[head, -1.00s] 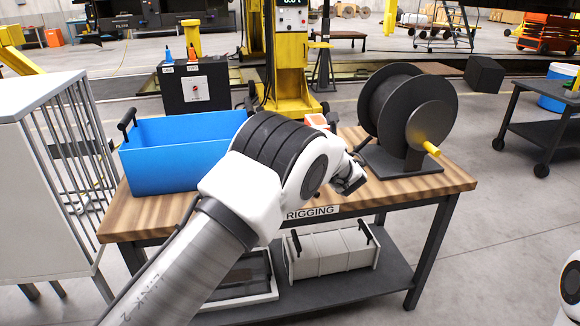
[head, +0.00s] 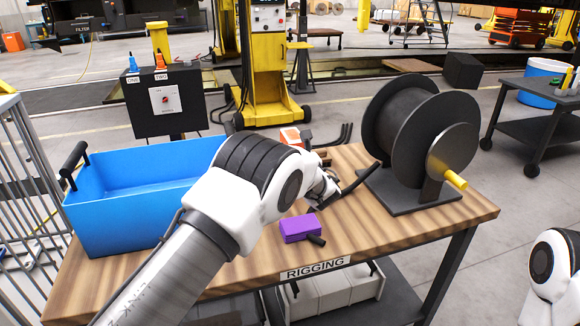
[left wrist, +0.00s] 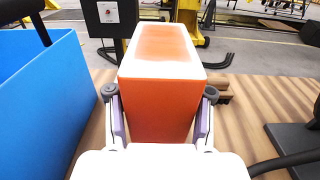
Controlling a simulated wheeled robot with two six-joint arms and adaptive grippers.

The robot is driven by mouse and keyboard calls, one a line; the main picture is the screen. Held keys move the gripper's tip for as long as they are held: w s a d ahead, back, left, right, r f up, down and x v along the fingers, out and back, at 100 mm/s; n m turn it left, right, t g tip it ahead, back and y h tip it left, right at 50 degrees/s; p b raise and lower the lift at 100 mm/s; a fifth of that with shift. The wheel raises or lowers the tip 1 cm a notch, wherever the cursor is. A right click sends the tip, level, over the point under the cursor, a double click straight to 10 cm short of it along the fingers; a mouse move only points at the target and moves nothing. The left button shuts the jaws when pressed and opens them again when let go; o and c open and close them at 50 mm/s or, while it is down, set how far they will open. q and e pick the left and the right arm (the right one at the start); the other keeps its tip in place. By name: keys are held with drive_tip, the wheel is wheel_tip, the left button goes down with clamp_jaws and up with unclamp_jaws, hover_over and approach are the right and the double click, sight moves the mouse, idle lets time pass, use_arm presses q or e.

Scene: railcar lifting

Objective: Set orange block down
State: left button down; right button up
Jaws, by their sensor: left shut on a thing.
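The orange block (left wrist: 160,95), orange with whitish edges on top, fills the middle of the left wrist view. My left gripper (left wrist: 160,112) is shut on it, one finger on each side. In the head view only a small part of the block (head: 291,136) shows behind my left arm, above the far part of the wooden table (head: 400,228). Whether its underside touches the tabletop is hidden. My left gripper's fingers are mostly hidden in the head view. My right gripper is not in view; only a white part of my right arm shows at the lower right.
A blue bin (head: 140,205) stands left of my arm. A black reel (head: 415,140) with a yellow handle stands on the right. A purple block (head: 300,228) lies near the front. The front right tabletop is clear.

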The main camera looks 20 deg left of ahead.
use_arm(q)
drive_tip(key=f, duration=0.3)
drive_tip(key=a+f, duration=0.1)
drive_tip(key=shift+w+f, duration=0.3)
drive_tip(key=shift+d+f, duration=0.15)
drive_tip(key=shift+s+d, duration=0.1)
drive_tip(key=shift+s, duration=0.05)
drive_tip(key=shift+c, duration=2.2)
unclamp_jaws()
drive_tip(key=shift+f, duration=0.1)
